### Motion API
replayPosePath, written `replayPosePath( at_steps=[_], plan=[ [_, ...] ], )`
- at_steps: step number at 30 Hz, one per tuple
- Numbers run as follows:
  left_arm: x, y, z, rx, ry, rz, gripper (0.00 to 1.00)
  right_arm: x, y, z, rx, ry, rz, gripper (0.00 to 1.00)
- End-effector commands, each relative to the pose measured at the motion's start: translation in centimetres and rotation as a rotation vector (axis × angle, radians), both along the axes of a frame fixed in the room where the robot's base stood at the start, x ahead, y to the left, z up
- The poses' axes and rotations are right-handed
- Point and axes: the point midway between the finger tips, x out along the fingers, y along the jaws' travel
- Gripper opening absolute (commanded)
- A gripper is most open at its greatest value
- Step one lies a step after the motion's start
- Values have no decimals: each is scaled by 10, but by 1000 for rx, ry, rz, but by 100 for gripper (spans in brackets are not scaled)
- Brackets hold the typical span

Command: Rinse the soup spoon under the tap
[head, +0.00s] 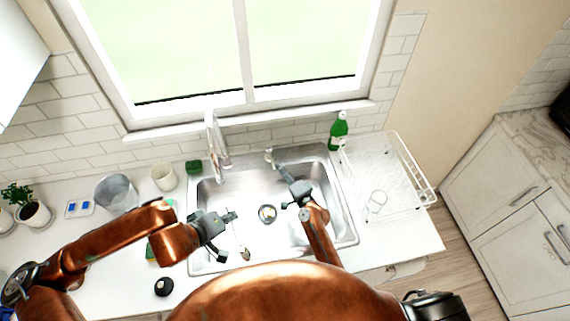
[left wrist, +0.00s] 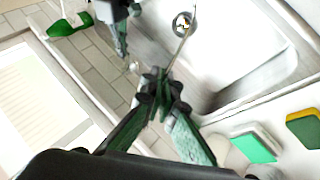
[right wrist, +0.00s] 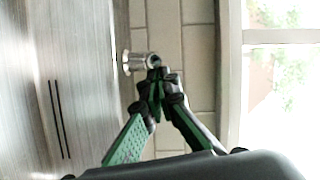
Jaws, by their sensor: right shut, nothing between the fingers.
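My left gripper (head: 233,215) is over the left part of the steel sink, shut on the thin handle of the soup spoon. The spoon (head: 244,252) hangs down toward the front of the sink in the head view; its handle (left wrist: 181,46) shows in the left wrist view. The curved chrome tap (head: 213,140) stands at the back left of the sink, apart from the spoon. I see no water stream. My right gripper (head: 280,167) is shut and empty, close to a chrome tap handle (head: 269,154), also in the right wrist view (right wrist: 137,62). I cannot tell whether they touch.
The sink (head: 330,205) has a round drain (head: 267,213). A green bottle (head: 339,131) and a wire dish rack (head: 412,170) stand right. The window wall is behind.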

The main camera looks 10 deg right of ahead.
Motion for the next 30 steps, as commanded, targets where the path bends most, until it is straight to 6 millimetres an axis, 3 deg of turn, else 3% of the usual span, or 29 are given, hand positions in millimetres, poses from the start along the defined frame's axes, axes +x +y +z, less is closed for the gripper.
replayPosePath(
  at_steps=[14, 22, 30],
  plan=[
    [0, 0, 0, 0, 1, 1, 0, -2, 7, -2, 0, 3, 7, 0],
    [0, 0, -3, 0, 0, -1, 0, 0, -31, 5, -6, -1, 6, 0],
    [0, 0, -9, 0, 2, 1, 0, -59, -46, 7, 0, 1, 7, 0]
  ],
)
